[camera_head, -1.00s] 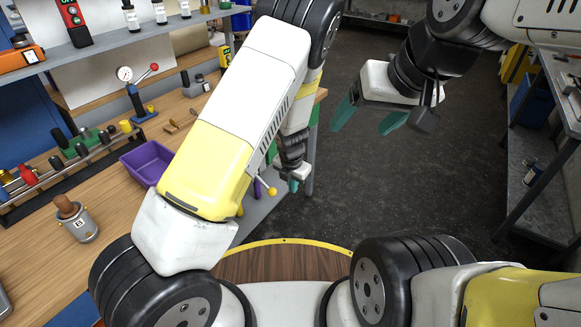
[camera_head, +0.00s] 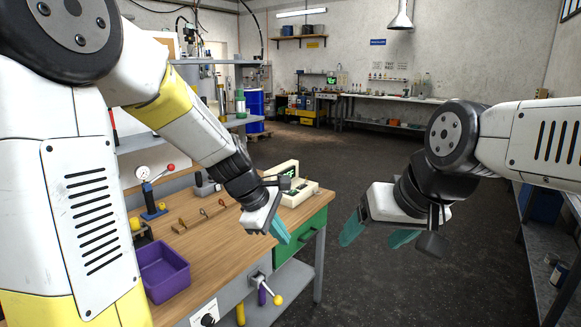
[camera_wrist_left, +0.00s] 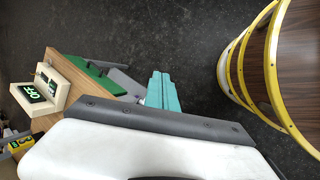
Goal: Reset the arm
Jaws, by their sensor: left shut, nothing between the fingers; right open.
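My left gripper (camera_head: 280,232) hangs over the right end of the wooden workbench (camera_head: 222,245) in the head view, its teal fingers shut and empty. It also shows in the left wrist view (camera_wrist_left: 163,92), with its teal fingers together and nothing between them. My right gripper (camera_head: 378,238) is to the right of it, over the dark floor, with its teal fingers spread apart and empty. Both arms are raised and neither gripper appears to touch anything.
A cream device with a screen (camera_head: 291,184) stands on the bench's far end, above a green drawer (camera_head: 302,242). A purple bin (camera_head: 163,271) sits on the bench at left. A metal shelf (camera_head: 549,237) stands at right. The floor (camera_head: 345,175) between is clear.

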